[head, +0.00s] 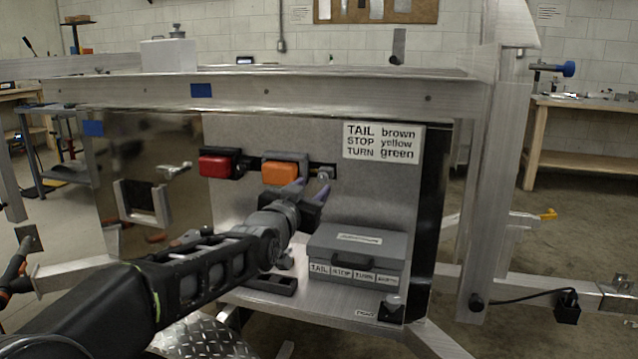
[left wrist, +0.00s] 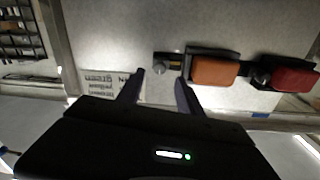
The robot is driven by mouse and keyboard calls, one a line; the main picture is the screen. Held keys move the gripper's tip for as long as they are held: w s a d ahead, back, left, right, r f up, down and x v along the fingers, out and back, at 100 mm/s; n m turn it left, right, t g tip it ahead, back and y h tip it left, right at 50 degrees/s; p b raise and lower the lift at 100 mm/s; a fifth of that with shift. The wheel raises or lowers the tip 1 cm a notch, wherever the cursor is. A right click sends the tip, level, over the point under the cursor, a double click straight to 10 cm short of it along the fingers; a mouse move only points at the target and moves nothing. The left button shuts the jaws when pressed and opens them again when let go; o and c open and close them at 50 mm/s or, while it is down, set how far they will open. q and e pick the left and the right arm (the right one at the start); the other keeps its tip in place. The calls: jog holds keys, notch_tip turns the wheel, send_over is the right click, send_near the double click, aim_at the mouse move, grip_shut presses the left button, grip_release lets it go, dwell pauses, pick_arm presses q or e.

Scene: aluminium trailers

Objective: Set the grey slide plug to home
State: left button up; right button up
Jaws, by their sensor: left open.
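A small grey knob, which looks like the grey slide plug (head: 323,174), sits on a short black track on the grey panel, right of the orange light. In the left wrist view the plug (left wrist: 160,68) shows at one end of the track, just beyond my fingertips and between them. My left gripper (head: 310,189) is open, its purple-grey fingers pointing at the panel near the plug; it also shows in the left wrist view (left wrist: 160,82). I cannot tell whether the fingers touch the plug. No home mark is readable on the track. My right gripper is out of view.
An orange light (head: 280,172) and a red light (head: 220,164) are left of the plug. A label sign (head: 383,143) is above right. Below, a grey labelled box (head: 357,254) and a black block with a pale knob (head: 392,309) stand on the trailer shelf.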

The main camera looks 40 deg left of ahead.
aim_at(321, 179)
pick_arm(q)
jog(key=x, duration=0.5)
jog(key=shift+w+a, duration=0.1)
jog(key=shift+w, duration=0.1)
grip_shut()
dwell(1.2)
